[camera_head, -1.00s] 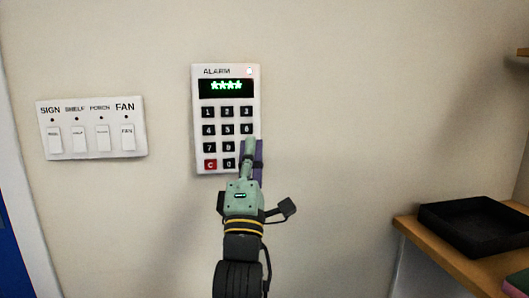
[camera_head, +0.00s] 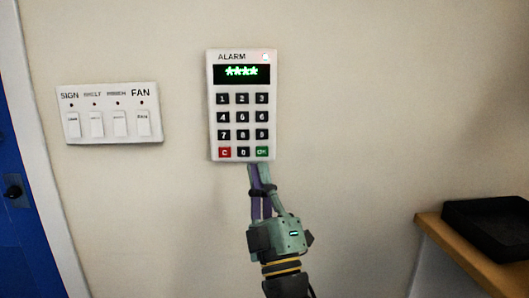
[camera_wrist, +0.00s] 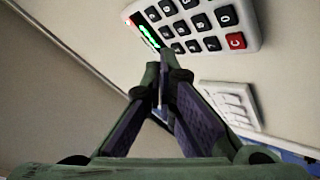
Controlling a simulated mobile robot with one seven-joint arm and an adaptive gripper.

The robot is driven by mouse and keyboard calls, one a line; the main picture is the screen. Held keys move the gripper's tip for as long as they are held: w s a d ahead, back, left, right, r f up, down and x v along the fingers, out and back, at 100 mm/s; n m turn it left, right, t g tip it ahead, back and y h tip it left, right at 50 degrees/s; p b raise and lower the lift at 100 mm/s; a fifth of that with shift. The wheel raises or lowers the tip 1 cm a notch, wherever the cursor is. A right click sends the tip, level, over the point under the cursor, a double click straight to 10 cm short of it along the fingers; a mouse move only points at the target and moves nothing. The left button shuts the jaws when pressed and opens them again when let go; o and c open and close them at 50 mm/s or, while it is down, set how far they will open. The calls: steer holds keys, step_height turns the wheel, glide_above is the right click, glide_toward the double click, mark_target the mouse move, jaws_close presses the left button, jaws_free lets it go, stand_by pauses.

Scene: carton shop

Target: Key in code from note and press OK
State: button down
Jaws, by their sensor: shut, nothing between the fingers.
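A white alarm keypad (camera_head: 242,105) is on the wall, with black number keys, a red C key (camera_head: 225,152) and a green OK key (camera_head: 262,152). Its green display (camera_head: 242,72) shows several asterisks, and a small light at its top right is lit red. My gripper (camera_head: 259,167) is shut and empty, its fingertips just below the keypad's bottom edge, under the 0 and OK keys. Whether the tips touch the keypad cannot be told. In the wrist view the keypad (camera_wrist: 200,22) shows turned on its side beyond the shut fingers (camera_wrist: 160,75). No note shows.
A white switch panel (camera_head: 110,137) marked SIGN, SHELF and FAN, among others, is on the wall to the left. A blue door (camera_head: 22,215) stands at the far left. A black tray (camera_head: 490,225) sits on a wooden shelf (camera_head: 432,228) at the right.

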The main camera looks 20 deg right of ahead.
mark_target(262, 151)
steer(key=shift+w+d, duration=0.4)
steer(key=shift+w, duration=1)
steer(key=shift+w+d, duration=0.4)
steer(key=shift+w, duration=1)
steer(key=shift+w+d, duration=0.4)
steer(key=shift+w, duration=1)
steer(key=shift+w+b, duration=0.15)
steer(key=shift+b, duration=0.4)
steer(key=shift+w+d, duration=0.15)
steer(key=shift+w, duration=0.1)
steer(key=shift+w+d+b, duration=0.1)
steer(key=shift+w+b, duration=0.25)
steer(key=shift+b, duration=0.15)
steer(key=shift+s+a, duration=0.2)
steer(key=shift+s, duration=0.55)
steer(key=shift+s, duration=0.1)
